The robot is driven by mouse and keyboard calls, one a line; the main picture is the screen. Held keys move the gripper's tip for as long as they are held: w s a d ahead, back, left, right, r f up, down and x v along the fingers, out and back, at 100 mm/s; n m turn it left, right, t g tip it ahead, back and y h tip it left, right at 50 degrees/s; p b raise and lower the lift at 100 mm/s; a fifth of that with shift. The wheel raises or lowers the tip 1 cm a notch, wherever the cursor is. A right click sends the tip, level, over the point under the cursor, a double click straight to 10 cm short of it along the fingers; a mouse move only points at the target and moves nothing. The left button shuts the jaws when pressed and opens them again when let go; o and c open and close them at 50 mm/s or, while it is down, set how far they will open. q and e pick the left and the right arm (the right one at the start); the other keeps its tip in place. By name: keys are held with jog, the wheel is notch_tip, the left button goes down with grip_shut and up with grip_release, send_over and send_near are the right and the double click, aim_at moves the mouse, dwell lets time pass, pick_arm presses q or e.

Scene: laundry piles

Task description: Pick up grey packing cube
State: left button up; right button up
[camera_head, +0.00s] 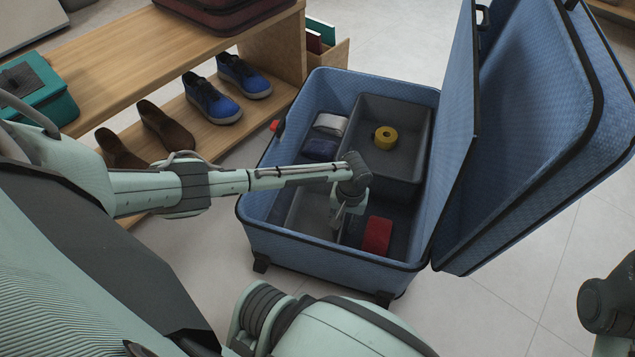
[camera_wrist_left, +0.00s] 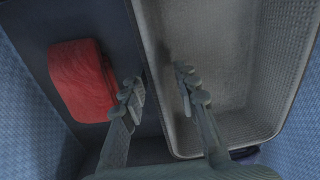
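A grey open-topped packing cube (camera_head: 312,208) lies in the lower left part of the open blue suitcase (camera_head: 258,212). The left wrist view shows the packing cube (camera_wrist_left: 235,60) from above, with an empty inside and one long wall near the fingers. My left gripper (camera_head: 345,216) points down into the suitcase at this wall. In the left wrist view its fingers (camera_wrist_left: 160,90) are apart, one over the inside of the cube and one outside the wall. Nothing is held. Whether the fingers touch the wall cannot be told. My right gripper is out of view.
A red folded item (camera_head: 377,235) lies beside the cube. A darker grey bin (camera_head: 400,160) holding a yellow roll (camera_head: 385,138) sits at the back. White (camera_head: 330,124) and navy (camera_head: 320,149) rolls lie left of it. The raised lid (camera_head: 465,130) stands at right; a shoe bench (camera_head: 140,55) stands left.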

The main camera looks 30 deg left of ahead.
pick_arm(q)
jog(key=shift+c, duration=0.5)
grip_shut()
jog(key=shift+r, duration=0.1)
